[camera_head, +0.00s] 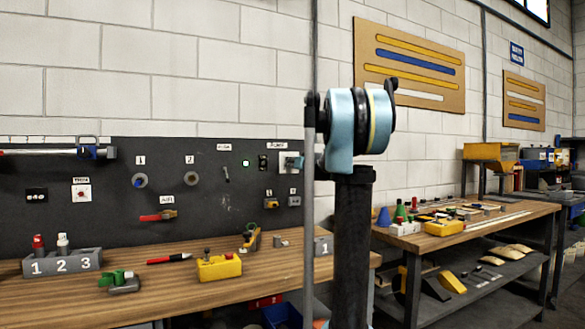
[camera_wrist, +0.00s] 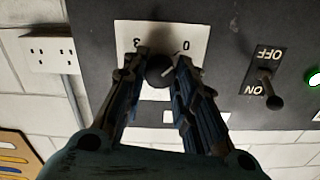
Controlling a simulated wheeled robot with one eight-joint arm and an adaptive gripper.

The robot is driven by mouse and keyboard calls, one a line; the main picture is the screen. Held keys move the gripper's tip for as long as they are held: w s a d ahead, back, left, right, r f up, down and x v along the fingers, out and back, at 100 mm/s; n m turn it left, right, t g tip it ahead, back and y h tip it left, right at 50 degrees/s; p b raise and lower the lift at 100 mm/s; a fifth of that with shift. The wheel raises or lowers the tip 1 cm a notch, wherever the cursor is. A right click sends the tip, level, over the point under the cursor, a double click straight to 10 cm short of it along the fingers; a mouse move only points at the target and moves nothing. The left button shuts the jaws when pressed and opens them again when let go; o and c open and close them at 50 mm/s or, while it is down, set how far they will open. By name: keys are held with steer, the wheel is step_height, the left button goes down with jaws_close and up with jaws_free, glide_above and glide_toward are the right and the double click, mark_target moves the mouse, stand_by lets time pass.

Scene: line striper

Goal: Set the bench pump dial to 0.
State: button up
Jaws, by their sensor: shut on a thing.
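The pump dial's black knob (camera_wrist: 158,71) sits on a white plate (camera_wrist: 148,32) on the dark panel, upside down in the wrist view. A 3 and a 0 show on the plate; other marks are hidden behind the fingers. My gripper (camera_wrist: 161,72) is shut on the knob, one finger on each side. A light mark shows at the knob's edge near the right finger, but I cannot read its setting surely. In the head view the plate (camera_head: 287,160) shows at the panel's right, partly covered by my gripper (camera_head: 298,162).
An ON/OFF toggle switch (camera_wrist: 268,88) and a lit green lamp (camera_wrist: 314,80) are beside the dial. A socket plate (camera_wrist: 50,51) is on its other side. The wooden bench (camera_head: 180,292) below holds a yellow box (camera_head: 219,268) and a numbered grey block (camera_head: 62,263).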

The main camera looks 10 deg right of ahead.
steer(key=shift+d+n, duration=0.1)
steer(key=shift+n, duration=0.9)
steer(key=o, duration=1.1)
steer(key=v, duration=1.1)
steer(key=shift+s+d, duration=0.1)
steer(key=shift+s, duration=0.25)
